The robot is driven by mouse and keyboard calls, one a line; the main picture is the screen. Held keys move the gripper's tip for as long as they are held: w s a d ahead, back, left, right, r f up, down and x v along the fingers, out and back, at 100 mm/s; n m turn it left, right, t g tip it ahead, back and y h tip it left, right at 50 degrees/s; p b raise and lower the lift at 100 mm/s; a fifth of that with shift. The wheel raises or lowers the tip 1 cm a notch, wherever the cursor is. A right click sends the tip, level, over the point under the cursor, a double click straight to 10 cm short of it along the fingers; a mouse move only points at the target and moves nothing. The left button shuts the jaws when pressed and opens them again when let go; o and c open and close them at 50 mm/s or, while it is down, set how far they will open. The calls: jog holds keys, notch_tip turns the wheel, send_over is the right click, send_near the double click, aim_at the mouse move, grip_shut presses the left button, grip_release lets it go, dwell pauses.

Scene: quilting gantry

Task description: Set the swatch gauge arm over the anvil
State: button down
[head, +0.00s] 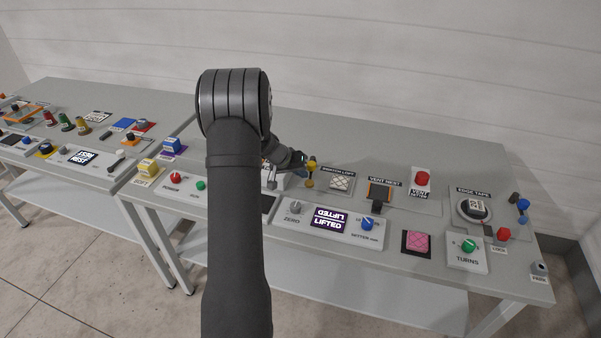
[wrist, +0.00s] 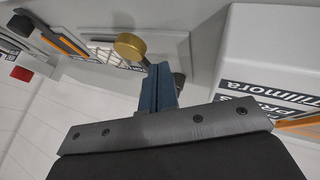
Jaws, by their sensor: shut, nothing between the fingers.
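My gripper (wrist: 157,86) shows in the wrist view as blue fingers closed together with nothing between them. A round brass piece (wrist: 130,46), which looks like part of the swatch gauge, is close beside the fingertips; I cannot tell whether they touch. In the head view brass parts (head: 310,176) stand just right of my wrist, left of a pale quilted swatch (head: 341,184). I cannot make out the gauge arm's full shape or the anvil; my arm hides part of that area.
A white printed housing (wrist: 270,65) fills the right of the wrist view. In the head view a zero knob (head: 295,207) and a blue knob (head: 367,223) flank the display. A red button (head: 422,178) and a pink swatch (head: 416,242) lie to the right.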

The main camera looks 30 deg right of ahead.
aim_at(310, 179)
jog(key=shift+s+d, duration=0.1)
jog(key=shift+s, duration=0.05)
jog(key=shift+s+d+n+t, duration=1)
jog(key=shift+d+n, duration=0.05)
jog(key=shift+n, duration=0.35)
jog(key=d+n, duration=0.1)
jog(key=s+d+n+t+y, duration=0.1)
jog(key=shift+d+n, duration=0.1)
jog(key=shift+n, duration=0.3)
jog(key=shift+s+d+t, duration=0.25)
jog(key=shift+d+t, duration=0.05)
jog(key=shift+d, duration=0.55)
jog(key=shift+s+d, duration=0.15)
jog(key=shift+d, duration=1.15)
jog(key=shift+d+r, duration=0.1)
jog(key=shift+d, duration=0.05)
jog(key=s+d+v, duration=0.1)
jog(key=v, duration=0.8)
jog(key=shift+s+r, duration=0.35)
jog(key=shift+s, duration=0.05)
